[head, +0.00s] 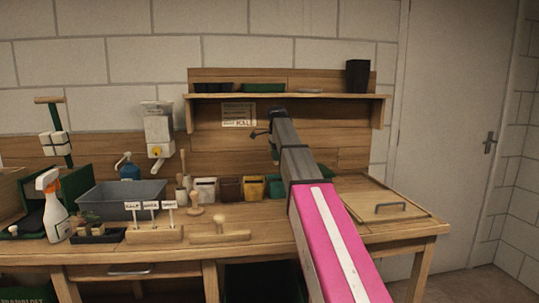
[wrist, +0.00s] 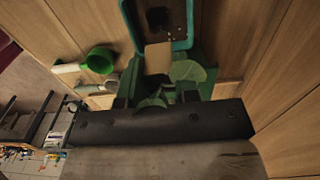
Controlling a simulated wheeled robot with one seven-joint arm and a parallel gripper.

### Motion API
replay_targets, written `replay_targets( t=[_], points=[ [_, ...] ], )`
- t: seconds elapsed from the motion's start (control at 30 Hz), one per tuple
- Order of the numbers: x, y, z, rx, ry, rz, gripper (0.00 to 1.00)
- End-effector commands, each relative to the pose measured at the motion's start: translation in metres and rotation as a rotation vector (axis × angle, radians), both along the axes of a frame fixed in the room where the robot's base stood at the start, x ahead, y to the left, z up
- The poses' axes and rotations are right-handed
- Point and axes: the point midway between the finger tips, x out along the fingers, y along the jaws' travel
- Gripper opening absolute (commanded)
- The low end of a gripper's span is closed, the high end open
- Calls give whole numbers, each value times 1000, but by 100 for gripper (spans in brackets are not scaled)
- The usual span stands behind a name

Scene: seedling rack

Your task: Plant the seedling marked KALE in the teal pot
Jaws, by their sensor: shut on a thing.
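My gripper (wrist: 155,98) is shut on a green-leaved seedling (wrist: 188,72), seen from above in the wrist view. A blank-looking tan piece (wrist: 158,58) shows beside the leaf; I cannot read any name on it. The teal pot (wrist: 128,20), with dark soil inside, is at the top of the wrist view, just beyond the seedling. I cannot tell whether the seedling touches it. In the head view the teal pot (head: 275,187) stands at the right end of a row of pots, partly behind my arm, which hides most of the gripper.
White, brown and yellow pots (head: 252,187) stand left of the teal pot. A shelf (head: 290,96) overhangs the bench. A grey tub (head: 118,200), a spray bottle (head: 53,207), a label stand (head: 155,235) and a wooden tool (head: 219,236) are at left. A board (head: 385,203) lies at right.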

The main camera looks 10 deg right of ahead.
Motion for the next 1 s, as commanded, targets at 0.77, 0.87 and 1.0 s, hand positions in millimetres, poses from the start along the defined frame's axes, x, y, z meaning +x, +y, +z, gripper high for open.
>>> replay_targets(
  t=[0.77, 0.87, 1.0],
  points=[
    [-1, 0, -45, 0, 1, 0, 6],
    [0, 0, -50, 0, 0, 0, 6],
    [0, 0, -59, 0, 0, 0, 6]
  ],
)
